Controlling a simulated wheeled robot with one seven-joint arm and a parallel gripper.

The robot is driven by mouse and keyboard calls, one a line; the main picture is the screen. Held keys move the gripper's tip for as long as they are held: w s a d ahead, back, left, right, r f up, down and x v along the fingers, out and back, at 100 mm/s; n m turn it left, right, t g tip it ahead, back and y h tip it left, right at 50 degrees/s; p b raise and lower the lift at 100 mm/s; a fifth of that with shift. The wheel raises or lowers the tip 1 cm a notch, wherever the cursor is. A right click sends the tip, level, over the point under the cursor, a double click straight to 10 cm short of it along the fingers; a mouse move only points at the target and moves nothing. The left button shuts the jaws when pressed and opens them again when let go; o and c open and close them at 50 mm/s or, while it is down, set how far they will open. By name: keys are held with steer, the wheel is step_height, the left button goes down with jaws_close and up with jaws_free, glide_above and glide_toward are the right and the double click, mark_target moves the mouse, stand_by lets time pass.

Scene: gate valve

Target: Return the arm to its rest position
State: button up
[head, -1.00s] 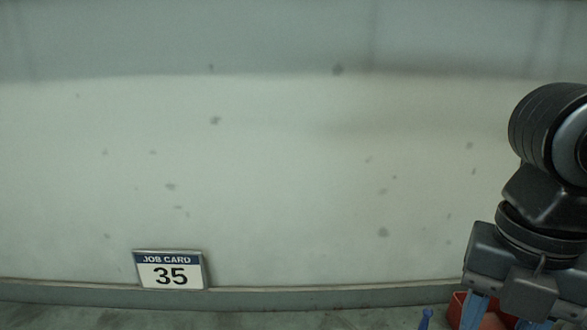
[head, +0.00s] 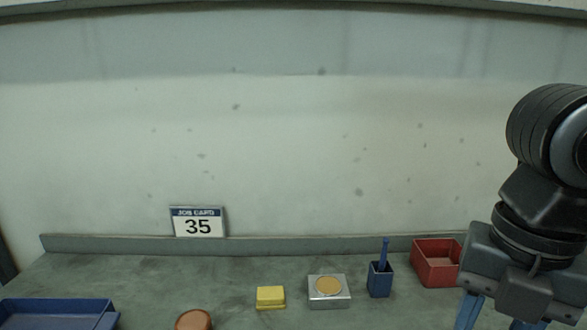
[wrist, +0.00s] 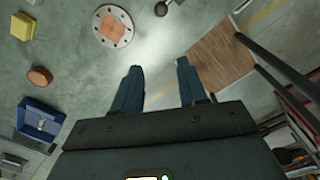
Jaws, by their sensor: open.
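My gripper (head: 498,316) hangs at the right edge of the head view, pointing down, with its blue fingers partly cut off by the bottom edge. In the wrist view my gripper (wrist: 158,70) shows two blue fingers spread apart with nothing between them. The fingers touch nothing that I can see. No gate valve can be made out for certain; a round grey flanged disc (wrist: 101,34) with an orange-brown centre lies beyond the fingers in the wrist view.
On the bench (head: 130,273) stand a red bin (head: 424,266), a blue holder (head: 380,283), a silver block (head: 329,302), a yellow block (head: 270,296), a brown round piece (head: 193,320) and a blue tray (head: 60,310). A job card (head: 198,222) reads 35. Dark rails (wrist: 285,82) show in the wrist view.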

steer(key=w+a+r+m+t+y, duration=0.15)
steer(key=a+y, duration=0.25)
steer(key=a, duration=0.5)
steer(key=w+a+r+t+y, duration=0.1)
steer(key=a+r+y, duration=0.25)
steer(key=a, duration=0.55)
steer(key=w+a+r+m+t+y, duration=0.3)
steer(key=a+r+m+t+y, duration=0.4)
steer(key=m+y, duration=0.25)
steer(key=s+d+f+m+t+h, duration=0.4)
steer(key=d+f+m+h, duration=0.3)
steer(key=f+m, duration=0.25)
steer(key=s+d+f+m+t+h, duration=0.5)
steer(key=d+f+m+h, duration=0.25)
steer(key=f+m, duration=0.2)
steer(key=s+d+f+g+h, duration=0.1)
steer(key=s+d+f, duration=0.1)
steer(key=s, duration=0.5)
steer(key=s+d+f+g, duration=0.1)
steer(key=s+d+f, duration=0.2)
steer(key=s+d, duration=0.2)
steer(key=s+d+f+n+g+h, duration=0.1)
steer(key=s+d+f, duration=0.1)
steer(key=s, duration=0.8)
steer(key=shift+d+f+g+h, duration=0.2)
steer(key=shift+d+g+h, duration=0.15)
steer(key=shift+d, duration=0.4)
